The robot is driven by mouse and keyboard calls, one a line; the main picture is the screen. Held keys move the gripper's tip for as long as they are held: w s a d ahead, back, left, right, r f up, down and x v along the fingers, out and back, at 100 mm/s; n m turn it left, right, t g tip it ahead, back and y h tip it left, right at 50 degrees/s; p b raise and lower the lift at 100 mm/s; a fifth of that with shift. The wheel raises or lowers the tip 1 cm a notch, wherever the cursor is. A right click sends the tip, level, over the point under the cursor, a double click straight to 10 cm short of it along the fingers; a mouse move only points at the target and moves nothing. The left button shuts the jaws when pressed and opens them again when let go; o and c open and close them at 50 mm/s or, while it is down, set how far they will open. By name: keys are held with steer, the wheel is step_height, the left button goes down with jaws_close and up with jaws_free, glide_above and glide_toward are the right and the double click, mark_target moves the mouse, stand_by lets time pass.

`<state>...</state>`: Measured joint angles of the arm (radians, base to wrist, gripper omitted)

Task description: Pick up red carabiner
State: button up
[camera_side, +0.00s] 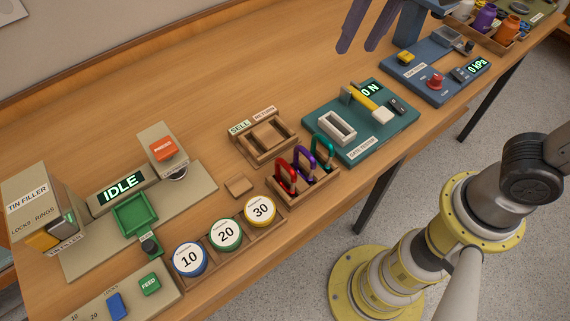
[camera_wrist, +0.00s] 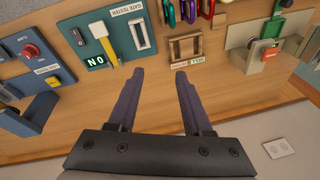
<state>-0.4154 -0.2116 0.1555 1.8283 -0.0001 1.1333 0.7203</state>
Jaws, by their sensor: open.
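The red carabiner (camera_side: 284,176) stands upright in a small wooden rack (camera_side: 303,187) on the table, at the left end of a row with a purple carabiner (camera_side: 306,163) and a green carabiner (camera_side: 323,148). In the wrist view the row is at the top edge, partly cut off; a red carabiner (camera_wrist: 205,8) shows at its right end. My gripper (camera_side: 358,30) is high at the top of the side view, away from the rack. In the wrist view my gripper (camera_wrist: 158,75) has its two purple fingers wide apart with nothing between them.
A wooden sell/return tray (camera_side: 263,150) stands behind the rack. The teal gate tester (camera_side: 395,131) with a yellow lever is to the right. Round tins marked 10 (camera_side: 189,259), 20 and 30 stand to the left. Bare table lies behind the tray.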

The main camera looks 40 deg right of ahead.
steer(key=w+a+f+n+g, duration=0.15)
steer(key=a+f, duration=0.25)
steer(key=a, duration=0.5)
steer(key=n+h, duration=0.1)
steer(key=n, duration=0.1)
glide_toward(284, 166)
steer(key=shift+g, duration=0.45)
steer(key=f, duration=0.8)
steer(key=shift+w+f, duration=0.1)
steer(key=shift+w, duration=0.25)
steer(key=shift+s+d+f, duration=0.1)
steer(key=shift+d+f, duration=0.05)
steer(key=shift+f, duration=1.15)
steer(key=shift+d+f, duration=0.1)
steer(key=shift+f, duration=1.25)
steer(key=shift+c, duration=0.2)
jaws_close()
